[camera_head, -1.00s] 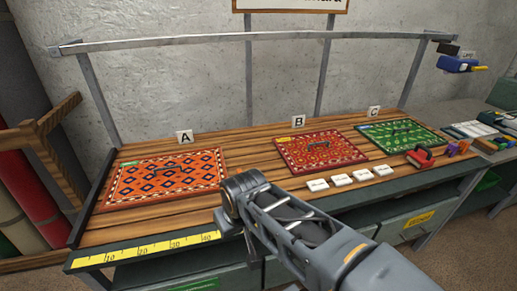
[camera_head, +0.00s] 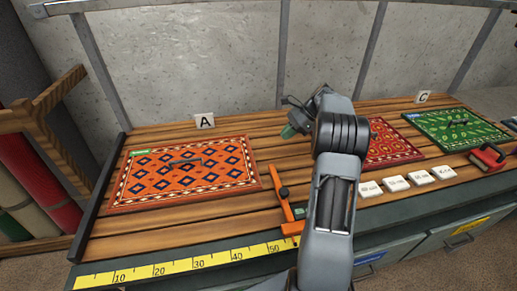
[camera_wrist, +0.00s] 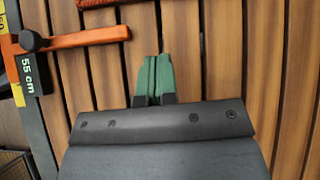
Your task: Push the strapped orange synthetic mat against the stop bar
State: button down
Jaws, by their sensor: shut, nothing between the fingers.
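The orange mat (camera_head: 185,172) with dark blue diamonds lies flat at the left of the wooden bench, in front of sign A. A strip of mat edge (camera_wrist: 95,3) shows at the top there.
An orange arm with a black knob (camera_head: 285,198), labelled 55 cm in the wrist view (camera_wrist: 90,38), stands between mat and gripper at the front. A yellow ruler (camera_head: 190,265) lines the front edge. A red mat (camera_head: 393,141) and green mat (camera_head: 462,130) lie right.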

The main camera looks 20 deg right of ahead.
aim_at(254, 157)
jog(key=shift+w+d+f+m, duration=0.3)
jog(key=shift+w+d+f, duration=0.1)
jog(key=shift+f, duration=0.3)
jog(key=x, duration=0.8)
jog(key=shift+w+a+f, duration=0.1)
jog(key=shift+a, duration=0.1)
jog(key=a, duration=0.3)
jog(key=shift+w+f, duration=0.2)
jog(key=shift+w, duration=0.05)
jog(key=shift+w+a, duration=0.15)
jog(key=shift+a, duration=0.6)
